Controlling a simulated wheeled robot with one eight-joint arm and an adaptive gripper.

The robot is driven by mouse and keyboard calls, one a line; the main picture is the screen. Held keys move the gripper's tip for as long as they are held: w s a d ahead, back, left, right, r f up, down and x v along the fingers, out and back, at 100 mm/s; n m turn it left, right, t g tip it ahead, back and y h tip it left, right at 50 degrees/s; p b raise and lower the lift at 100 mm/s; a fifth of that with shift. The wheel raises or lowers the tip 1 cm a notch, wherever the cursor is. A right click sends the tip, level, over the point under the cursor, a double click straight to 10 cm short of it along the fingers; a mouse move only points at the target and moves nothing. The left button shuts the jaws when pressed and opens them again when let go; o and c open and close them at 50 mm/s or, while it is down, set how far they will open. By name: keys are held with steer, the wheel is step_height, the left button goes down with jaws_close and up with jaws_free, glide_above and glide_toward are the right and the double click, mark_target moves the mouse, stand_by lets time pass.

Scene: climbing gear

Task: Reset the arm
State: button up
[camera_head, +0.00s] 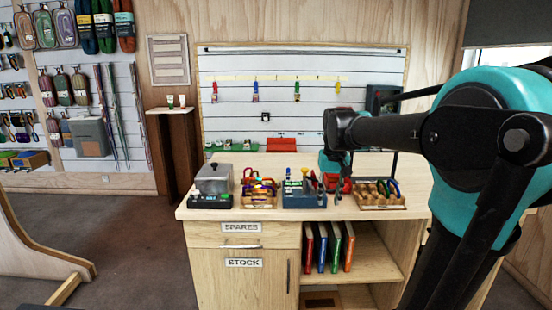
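My arm (400,132) comes in from the right and reaches left over the wooden counter (400,212). Its wrist bends down above the middle of the counter. My gripper (338,190) is small and dark there, beside a red item (332,182) on the counter. The fingers are too small and too mixed with the things behind to tell whether they are open or shut, or whether they touch anything.
On the counter stand a grey-lidded box (214,180), a wooden holder with coloured gear (259,190), a blue bin (303,194) and a wooden rack of carabiners (378,194). Coloured books (328,248) stand below.

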steer(key=s+d+f+t, duration=0.2)
steer(key=s+f, duration=1.5)
steer(key=f, duration=0.4)
steer(key=shift+s+d+f+t, duration=0.2)
steer(key=shift+s+d+t, duration=0.05)
steer(key=shift+t, duration=0.15)
